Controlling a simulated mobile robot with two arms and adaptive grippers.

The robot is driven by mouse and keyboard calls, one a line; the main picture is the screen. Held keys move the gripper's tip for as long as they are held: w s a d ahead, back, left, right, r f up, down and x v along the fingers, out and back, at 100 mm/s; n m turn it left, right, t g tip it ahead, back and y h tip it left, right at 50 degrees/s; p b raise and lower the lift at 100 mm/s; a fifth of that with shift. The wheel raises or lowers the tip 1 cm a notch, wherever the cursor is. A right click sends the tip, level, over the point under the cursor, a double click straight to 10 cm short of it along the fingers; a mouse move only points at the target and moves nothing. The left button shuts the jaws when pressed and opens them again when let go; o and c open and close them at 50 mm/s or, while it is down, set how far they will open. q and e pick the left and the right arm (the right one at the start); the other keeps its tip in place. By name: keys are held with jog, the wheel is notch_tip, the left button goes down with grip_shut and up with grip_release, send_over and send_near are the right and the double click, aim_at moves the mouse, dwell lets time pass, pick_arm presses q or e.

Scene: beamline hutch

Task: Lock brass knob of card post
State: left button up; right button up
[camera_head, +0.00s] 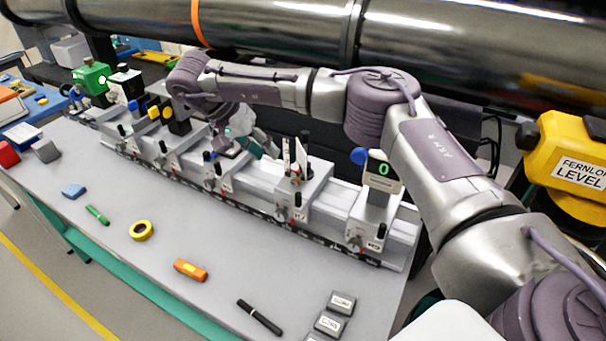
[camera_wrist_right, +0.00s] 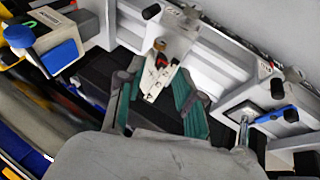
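The card post stands on a grey rail carriage, with its white card (camera_head: 286,153) upright in the head view. In the right wrist view, the card (camera_wrist_right: 153,82) points toward my palm, and the brass knob (camera_wrist_right: 159,45) sits just beyond the fingertips. The knob is too small to make out surely in the head view. My right gripper (camera_head: 268,148) reaches in from the left of the post, behind the rail. In the wrist view, my right gripper (camera_wrist_right: 159,70) is open, with teal fingers either side of the card and visible gaps. My left gripper is not in view.
A display post (camera_head: 380,172) reading 0, with a blue knob, stands right of the card post. Other carriages (camera_head: 215,178) line the rail to the left. A large dark pipe (camera_head: 280,25) runs behind and above. Loose items, including yellow tape (camera_head: 141,230), lie on the front bench.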

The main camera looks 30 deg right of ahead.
aim_at(293, 180)
jog(key=p+x, duration=0.2)
jog(key=x, duration=0.9)
jog(key=shift+d, duration=0.1)
jog(key=shift+s+d+f+p, duration=0.1)
jog(key=shift+f+p, duration=0.15)
jog(key=shift+p, duration=0.05)
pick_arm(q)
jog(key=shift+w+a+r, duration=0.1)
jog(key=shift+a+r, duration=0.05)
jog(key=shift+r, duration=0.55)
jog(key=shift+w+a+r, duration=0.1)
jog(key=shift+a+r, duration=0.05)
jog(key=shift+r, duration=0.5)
pick_arm(e)
jog(key=shift+d+f, duration=0.15)
jog(key=shift+f, duration=0.15)
grip_shut()
